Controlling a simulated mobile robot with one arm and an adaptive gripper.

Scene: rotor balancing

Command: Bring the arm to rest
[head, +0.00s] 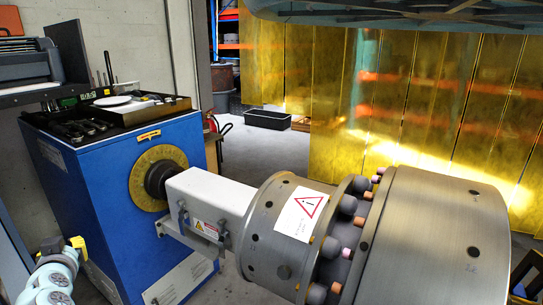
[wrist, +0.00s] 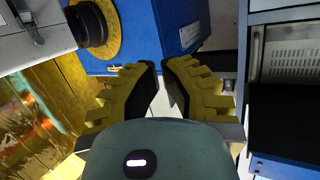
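My arm shows at the lower left of the head view, with pale rounded links. My gripper (head: 65,243) is at its upper end, in front of the blue machine cabinet (head: 115,205) and apart from it. In the wrist view my gripper (wrist: 160,72) has two yellow fingers with black pads. A gap shows between them, with nothing held. The blue cabinet (wrist: 130,30) lies beyond the fingertips there.
A large grey metal rotor (head: 430,230) fills the right of the head view, joined to a yellow dial (head: 158,165) on the cabinet. A tool tray (head: 140,112) lies on the cabinet top. Yellow curtain strips (head: 300,90) hang behind. A black bin (head: 268,119) stands on the floor.

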